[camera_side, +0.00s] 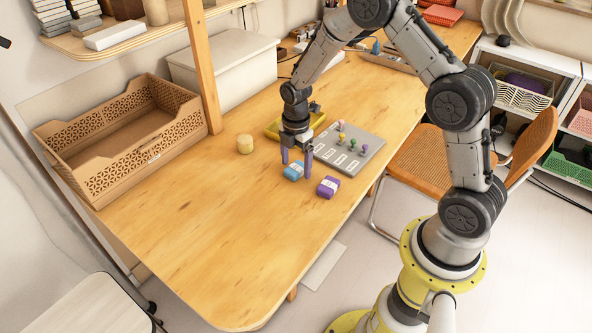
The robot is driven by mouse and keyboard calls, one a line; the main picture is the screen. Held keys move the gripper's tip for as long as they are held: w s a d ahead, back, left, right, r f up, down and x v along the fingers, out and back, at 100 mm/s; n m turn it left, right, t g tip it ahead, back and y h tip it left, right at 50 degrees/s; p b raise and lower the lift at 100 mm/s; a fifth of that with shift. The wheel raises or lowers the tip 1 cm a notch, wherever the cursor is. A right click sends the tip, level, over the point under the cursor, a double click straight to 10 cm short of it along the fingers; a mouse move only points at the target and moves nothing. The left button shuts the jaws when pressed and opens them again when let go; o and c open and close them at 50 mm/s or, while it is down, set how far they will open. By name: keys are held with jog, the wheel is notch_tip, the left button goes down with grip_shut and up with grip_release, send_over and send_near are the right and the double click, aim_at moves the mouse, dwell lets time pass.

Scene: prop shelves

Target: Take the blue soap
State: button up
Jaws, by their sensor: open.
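The blue soap (293,171), a small block with a pale label band, lies on the wooden table. My gripper (296,166) points down right at the blue soap, with its purple fingers apart. One finger shows at the soap's upper left and the other at its right. I cannot tell whether either finger touches the soap. A purple soap (328,187) with a similar label lies just to the right of my gripper.
A yellow tray (273,127) sits behind my gripper. A round yellowish block (245,144) stands to the left. A brown openwork crate (77,186) is at far left. The front-left table (200,250) is clear.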

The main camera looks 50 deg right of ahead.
jog(key=shift+f, duration=0.15)
grip_shut()
dwell(0.4)
